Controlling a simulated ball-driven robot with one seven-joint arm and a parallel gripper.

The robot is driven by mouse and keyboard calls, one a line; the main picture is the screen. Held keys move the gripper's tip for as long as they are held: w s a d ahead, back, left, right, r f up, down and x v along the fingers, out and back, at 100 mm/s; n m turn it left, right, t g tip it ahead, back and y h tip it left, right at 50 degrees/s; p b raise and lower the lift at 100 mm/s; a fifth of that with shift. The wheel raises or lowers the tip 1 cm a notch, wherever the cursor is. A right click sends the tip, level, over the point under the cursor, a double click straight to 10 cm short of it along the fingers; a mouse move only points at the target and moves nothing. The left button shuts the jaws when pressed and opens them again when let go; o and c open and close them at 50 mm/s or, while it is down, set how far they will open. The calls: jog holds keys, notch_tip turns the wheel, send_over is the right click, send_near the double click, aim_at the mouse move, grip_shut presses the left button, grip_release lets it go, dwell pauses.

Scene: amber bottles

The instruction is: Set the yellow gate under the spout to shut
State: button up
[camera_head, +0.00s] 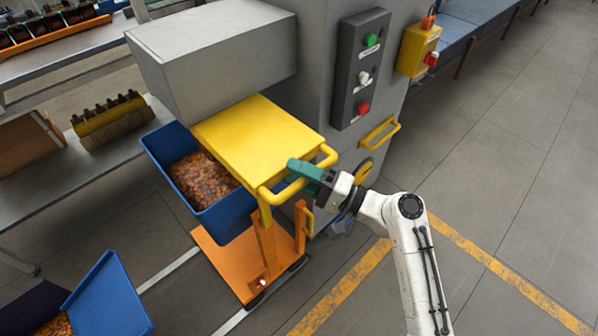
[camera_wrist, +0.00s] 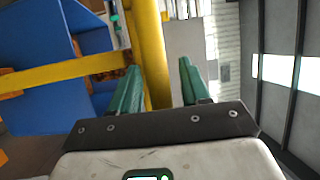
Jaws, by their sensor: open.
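The yellow gate (camera_head: 258,140) is a flat plate projecting from beneath the grey spout housing (camera_head: 215,45), partly over a blue bin of brown-orange pieces. A yellow handle bar (camera_head: 270,205) runs along its front edge. My gripper (camera_head: 296,168) is at this handle, its green fingers open. In the wrist view, the handle bar (camera_wrist: 150,50) runs upright between the open fingers of my gripper (camera_wrist: 158,88), nearer the left one. Whether either finger touches it I cannot tell.
The blue bin (camera_head: 225,218) sits on an orange cart (camera_head: 215,262) below the gate. A panel (camera_head: 361,68) with green, white and red buttons and another yellow handle (camera_head: 380,133) are on the machine's side. Floor to the right is clear.

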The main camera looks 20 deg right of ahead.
jog(key=shift+c, duration=0.3)
grip_shut()
dwell(0.3)
